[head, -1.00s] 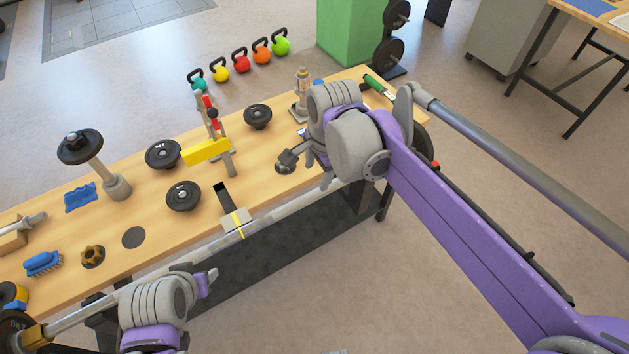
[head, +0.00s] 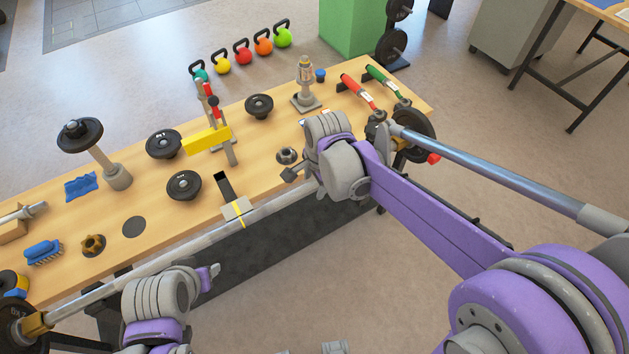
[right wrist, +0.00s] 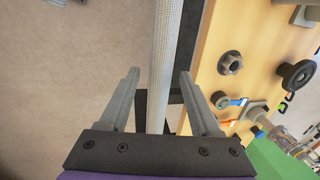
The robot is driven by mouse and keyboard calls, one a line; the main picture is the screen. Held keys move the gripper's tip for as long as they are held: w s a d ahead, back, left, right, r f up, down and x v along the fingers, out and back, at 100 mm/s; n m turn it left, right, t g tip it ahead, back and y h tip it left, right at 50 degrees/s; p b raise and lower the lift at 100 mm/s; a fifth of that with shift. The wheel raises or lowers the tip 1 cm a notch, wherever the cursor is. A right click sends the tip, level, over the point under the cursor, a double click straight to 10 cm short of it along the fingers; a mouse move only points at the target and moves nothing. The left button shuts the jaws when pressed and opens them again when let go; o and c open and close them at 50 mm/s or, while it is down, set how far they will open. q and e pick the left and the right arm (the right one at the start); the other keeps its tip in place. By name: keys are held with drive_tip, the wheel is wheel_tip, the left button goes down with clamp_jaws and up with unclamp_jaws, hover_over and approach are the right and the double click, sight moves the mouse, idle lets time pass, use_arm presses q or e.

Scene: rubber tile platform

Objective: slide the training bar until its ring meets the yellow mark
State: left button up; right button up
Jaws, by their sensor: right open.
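The training bar (head: 165,262) is a long pale metal bar along the table's front edge. It also shows in the right wrist view (right wrist: 158,50). A thin yellow mark (head: 239,211) crosses a grey block at the table's front edge, close by the bar. I cannot clearly make out the bar's ring. My right gripper (head: 306,184) is open at the bar, right of the mark. In the right wrist view its fingers (right wrist: 162,95) stand on either side of the bar, apart from it. My left gripper (head: 209,276) is in front of the bar, left of the mark; its jaws are unclear.
The wooden table (head: 60,225) holds black weight plates (head: 184,186), a blue brush (head: 43,253), a yellow block (head: 206,140) on a stand and a dark nut (head: 287,156). Red (head: 357,90) and green handles lie at the far right. Open floor lies in front.

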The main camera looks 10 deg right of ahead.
clamp_jaws()
idle(1.3)
